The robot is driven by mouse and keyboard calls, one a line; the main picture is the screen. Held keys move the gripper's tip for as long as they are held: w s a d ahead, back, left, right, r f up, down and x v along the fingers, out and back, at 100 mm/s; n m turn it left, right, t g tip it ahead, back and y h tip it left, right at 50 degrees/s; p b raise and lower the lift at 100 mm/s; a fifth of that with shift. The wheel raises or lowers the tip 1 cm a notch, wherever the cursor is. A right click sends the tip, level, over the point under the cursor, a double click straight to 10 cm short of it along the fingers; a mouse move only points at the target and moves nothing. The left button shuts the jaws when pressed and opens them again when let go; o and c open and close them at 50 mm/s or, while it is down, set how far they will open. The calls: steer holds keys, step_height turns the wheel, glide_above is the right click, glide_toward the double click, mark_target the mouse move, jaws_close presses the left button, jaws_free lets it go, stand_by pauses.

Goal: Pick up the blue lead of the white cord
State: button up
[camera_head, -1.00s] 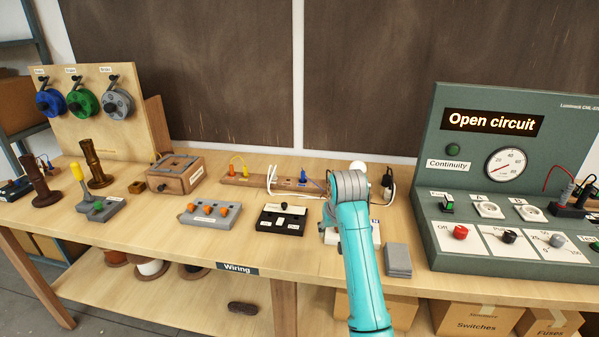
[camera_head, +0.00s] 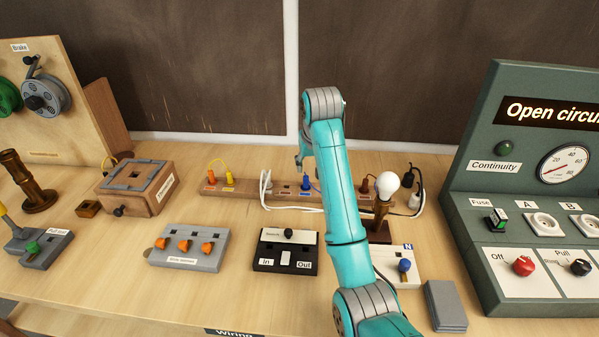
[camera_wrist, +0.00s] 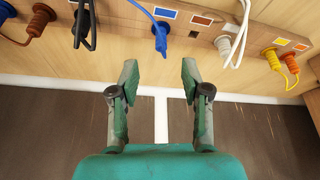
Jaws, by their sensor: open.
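A blue lead (camera_head: 306,183) stands with its plug in the wooden rack (camera_head: 240,190) at the back of the bench. In the wrist view its blue plug (camera_wrist: 160,40) is beyond my fingertips, roughly centred between them, and its wire runs out of the top of the picture. A white cord (camera_head: 265,188) lies along the rack; in the wrist view a white cord (camera_wrist: 241,35) loops beside a grey-white plug. Where the blue lead joins the white cord is hidden. My gripper (camera_wrist: 159,76) is open and empty, apart from the plug. My arm partly hides the rack.
A bulb (camera_head: 387,183) stands right of my arm. A switch block (camera_head: 287,250) and orange-knobbed block (camera_head: 188,247) stand in front.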

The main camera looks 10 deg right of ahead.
mark_target(306, 177)
steer(key=x, duration=1)
steer(key=shift+w+f, duration=0.25)
steer(key=shift+w, duration=0.25)
jaws_close()
